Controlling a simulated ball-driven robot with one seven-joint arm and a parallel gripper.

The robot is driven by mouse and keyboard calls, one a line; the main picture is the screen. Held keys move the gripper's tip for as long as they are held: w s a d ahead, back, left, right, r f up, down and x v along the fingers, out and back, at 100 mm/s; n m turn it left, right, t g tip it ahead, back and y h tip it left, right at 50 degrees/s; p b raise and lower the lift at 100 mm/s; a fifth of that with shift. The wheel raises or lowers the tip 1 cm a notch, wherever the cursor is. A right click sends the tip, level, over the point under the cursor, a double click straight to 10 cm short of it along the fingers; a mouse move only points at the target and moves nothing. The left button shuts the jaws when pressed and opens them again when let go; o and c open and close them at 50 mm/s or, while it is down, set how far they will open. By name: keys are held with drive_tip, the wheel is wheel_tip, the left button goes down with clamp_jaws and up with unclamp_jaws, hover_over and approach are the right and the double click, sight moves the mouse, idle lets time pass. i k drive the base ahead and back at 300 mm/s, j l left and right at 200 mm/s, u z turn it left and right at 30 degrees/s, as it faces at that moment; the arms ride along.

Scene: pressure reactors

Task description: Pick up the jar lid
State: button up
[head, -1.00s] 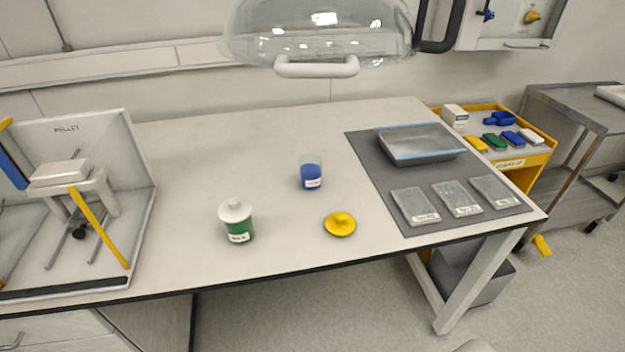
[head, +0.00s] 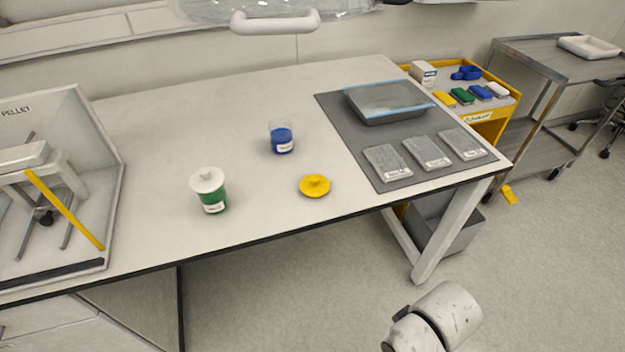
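A round yellow lid (head: 315,186) with a raised knob lies flat on the white table, near its front edge. To its left stands a jar with green contents (head: 213,200), and a white knobbed lid (head: 207,179) sits on top of it. Behind the yellow lid, an uncovered clear jar with blue contents (head: 282,138) stands upright. Part of my arm shows at the bottom right, in front of the table and apart from all of these. My gripper's fingers are not in view.
A grey mat (head: 335,110) on the table's right holds a metal tray (head: 388,112) and several flat labelled packs. A white-walled stand (head: 95,150) fills the left end. A yellow cart (head: 490,122) and grey trolley (head: 540,65) stand at right. The table's middle (head: 190,120) is clear.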

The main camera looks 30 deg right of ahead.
sight(314, 185)
drive_tip(key=i, duration=0.15)
drive_tip(key=i+l+z, duration=0.25)
drive_tip(key=l+z, duration=0.15)
drive_tip(key=i+l+z, duration=0.4)
drive_tip(key=l+z, duration=0.45)
drive_tip(key=z, duration=0.3)
drive_tip(key=i, duration=0.05)
